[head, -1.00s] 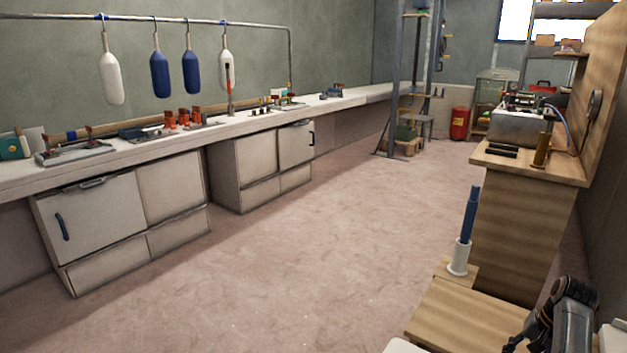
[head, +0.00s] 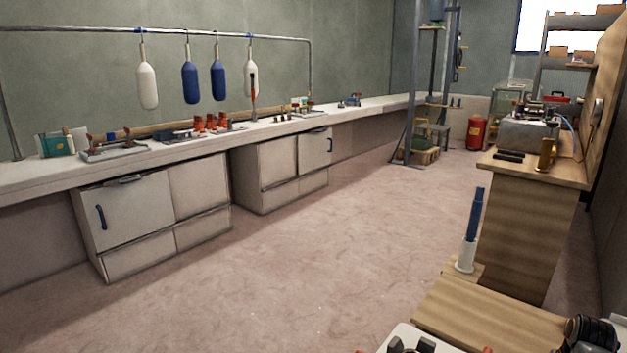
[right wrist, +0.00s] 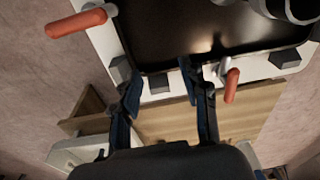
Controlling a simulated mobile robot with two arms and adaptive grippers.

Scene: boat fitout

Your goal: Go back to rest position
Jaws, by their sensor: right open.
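My right gripper (right wrist: 160,76) shows in the right wrist view, its two dark fingers spread apart with nothing held between them. Beyond the fingertips is a dark tray (right wrist: 215,40) with a pale frame and red handles (right wrist: 75,22). I cannot tell whether the fingers touch it. In the head view a dark part of my right arm (head: 588,333) shows at the bottom right corner; its fingers are not visible there. My left gripper is in neither view.
A low wooden bench (head: 485,315) with a blue rod in a white holder (head: 465,255) stands near right, before a taller wooden counter (head: 525,220). A long white worktop (head: 150,155) with cabinets runs along the left wall. The floor (head: 320,240) between is clear.

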